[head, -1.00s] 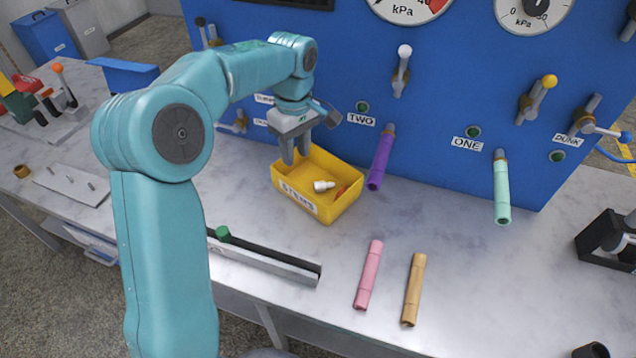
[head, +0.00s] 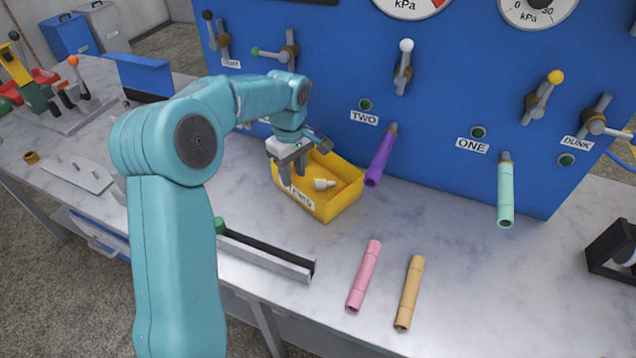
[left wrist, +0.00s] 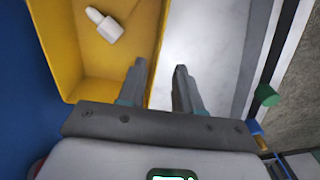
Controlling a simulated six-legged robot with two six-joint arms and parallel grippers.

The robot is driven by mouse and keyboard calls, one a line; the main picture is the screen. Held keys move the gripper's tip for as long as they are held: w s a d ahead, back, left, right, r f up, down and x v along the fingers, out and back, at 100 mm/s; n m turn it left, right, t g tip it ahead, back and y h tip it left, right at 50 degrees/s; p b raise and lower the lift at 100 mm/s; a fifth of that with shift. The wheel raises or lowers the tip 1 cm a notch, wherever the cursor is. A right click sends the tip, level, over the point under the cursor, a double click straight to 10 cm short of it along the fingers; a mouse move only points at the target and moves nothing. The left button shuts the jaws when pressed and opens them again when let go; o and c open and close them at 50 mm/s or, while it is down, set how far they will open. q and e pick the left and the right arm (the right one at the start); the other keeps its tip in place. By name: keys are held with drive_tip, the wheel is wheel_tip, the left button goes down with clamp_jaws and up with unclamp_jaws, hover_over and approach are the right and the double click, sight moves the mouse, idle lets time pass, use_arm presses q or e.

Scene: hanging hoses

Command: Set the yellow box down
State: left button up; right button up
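The yellow box (head: 343,206) stands on the bench below the blue panel, a white piece (head: 324,184) and a small reddish piece inside it. My left gripper (head: 293,180) is at the box's left end and partly covers its front label. In the left wrist view, the yellow box (left wrist: 88,65) fills the upper left. There my left gripper (left wrist: 159,68) has its fingers apart, one over the box's inside and one outside. The box wall runs between them with gaps showing. My right gripper is not in view.
A purple hose (head: 381,158) and a mint hose (head: 505,192) hang from the panel to the right. A pink hose (head: 363,277) and a tan hose (head: 408,292) lie in front. A grey channel (head: 267,257) lies front left.

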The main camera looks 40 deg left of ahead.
use_arm(q)
hover_over(298, 202)
drive_tip(key=f, duration=0.5)
drive_tip(key=shift+w+a+f, duration=0.1)
drive_tip(key=shift+a+f, duration=0.1)
drive_tip(key=shift+f, duration=0.2)
clamp_jaws()
